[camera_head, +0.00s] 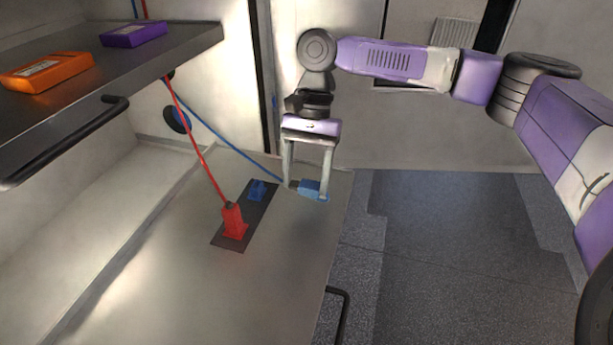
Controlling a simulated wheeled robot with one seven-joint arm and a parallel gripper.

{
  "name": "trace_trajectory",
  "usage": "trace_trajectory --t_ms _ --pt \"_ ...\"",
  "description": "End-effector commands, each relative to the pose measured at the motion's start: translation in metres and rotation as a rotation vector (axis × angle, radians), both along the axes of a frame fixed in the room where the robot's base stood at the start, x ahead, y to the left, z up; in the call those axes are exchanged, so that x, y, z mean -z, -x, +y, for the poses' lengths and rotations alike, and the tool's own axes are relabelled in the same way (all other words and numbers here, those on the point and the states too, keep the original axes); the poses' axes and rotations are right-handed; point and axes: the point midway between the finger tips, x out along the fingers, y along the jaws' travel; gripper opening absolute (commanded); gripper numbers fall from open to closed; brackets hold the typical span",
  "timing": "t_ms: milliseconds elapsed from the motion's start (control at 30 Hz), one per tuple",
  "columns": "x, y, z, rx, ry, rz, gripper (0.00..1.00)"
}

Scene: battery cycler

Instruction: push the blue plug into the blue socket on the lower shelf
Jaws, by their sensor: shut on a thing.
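My gripper (308,188) is shut on the blue plug (312,190), which has a blue cable (228,138) trailing up to the left. The plug looks to lie on its side between the fingers, above the lower shelf (180,270) near its right edge. The blue socket (257,190) stands on a dark strip (221,241) on the lower shelf, to the left of my gripper and apart from the plug. Its opening is too small to make out.
A red plug (234,220) stands upright at the near end of the strip, its red cable (196,140) running up left. The upper shelf (100,85) at left holds an orange box (47,72) and a purple box (134,34). A black handle (338,318) projects at the lower shelf's right edge.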

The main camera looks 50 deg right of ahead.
Motion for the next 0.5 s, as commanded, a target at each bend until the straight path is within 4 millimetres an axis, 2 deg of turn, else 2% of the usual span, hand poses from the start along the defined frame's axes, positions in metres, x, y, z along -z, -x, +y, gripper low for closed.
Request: trace_trajectory --t_ms 500 --pt "0.033 0.0 0.0 -0.004 0.001 0.0 0.26"
